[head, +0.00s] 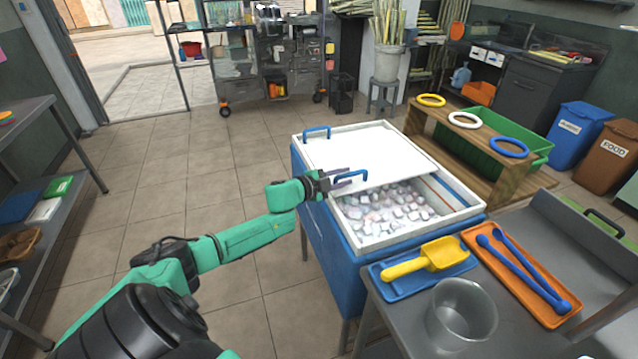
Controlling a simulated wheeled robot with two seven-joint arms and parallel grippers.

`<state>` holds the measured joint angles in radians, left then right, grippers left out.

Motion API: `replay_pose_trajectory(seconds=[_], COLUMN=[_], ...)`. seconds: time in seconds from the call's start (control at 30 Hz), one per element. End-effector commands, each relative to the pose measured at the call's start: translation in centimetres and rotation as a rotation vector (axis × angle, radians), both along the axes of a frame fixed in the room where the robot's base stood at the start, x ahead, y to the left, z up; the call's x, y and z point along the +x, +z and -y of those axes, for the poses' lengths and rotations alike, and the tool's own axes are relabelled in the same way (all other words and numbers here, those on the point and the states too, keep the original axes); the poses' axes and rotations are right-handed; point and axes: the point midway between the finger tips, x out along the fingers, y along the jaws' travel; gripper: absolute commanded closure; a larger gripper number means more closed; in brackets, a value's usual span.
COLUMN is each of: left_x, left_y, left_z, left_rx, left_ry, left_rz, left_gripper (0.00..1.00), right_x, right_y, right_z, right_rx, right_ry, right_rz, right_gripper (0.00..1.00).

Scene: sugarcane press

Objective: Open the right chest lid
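The chest (330,235) is a blue box with a white rim, standing right of centre. Two white lids with blue handles show on it. One lid (350,146) covers the far part, with its handle (316,131) at the far left edge. The other lid's handle (352,175) is near the middle of the chest, and that lid overlaps the far part. The near part is uncovered and shows ice cubes (390,212). My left gripper (343,179) is at the left end of the middle handle, its fingers apart; contact is unclear. My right gripper is out of view.
A grey table (400,334) at the near right holds a yellow scoop (425,260) on a blue tray, blue tongs on an orange tray (522,275) and a clear container (462,314).

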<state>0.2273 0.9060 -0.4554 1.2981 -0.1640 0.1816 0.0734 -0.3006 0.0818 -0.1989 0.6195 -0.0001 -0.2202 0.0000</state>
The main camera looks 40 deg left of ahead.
Motion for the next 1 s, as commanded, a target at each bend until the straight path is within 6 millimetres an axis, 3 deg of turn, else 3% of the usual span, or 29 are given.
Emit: replay_pose_trajectory(seconds=[0.7, 1.0], left_x=[-9.3, -10.1], left_y=[2.1, 2.3], left_z=[-2.0, -2.2], left_rx=[0.000, 0.003], left_ry=[-0.002, -0.002], left_rz=[-0.003, 0.000], left_gripper=[0.68, 0.68], right_x=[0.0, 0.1], right_y=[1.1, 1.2], right_z=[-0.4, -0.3], right_rx=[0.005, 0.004], right_ry=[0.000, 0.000], right_rz=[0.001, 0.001], right_gripper=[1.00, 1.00])
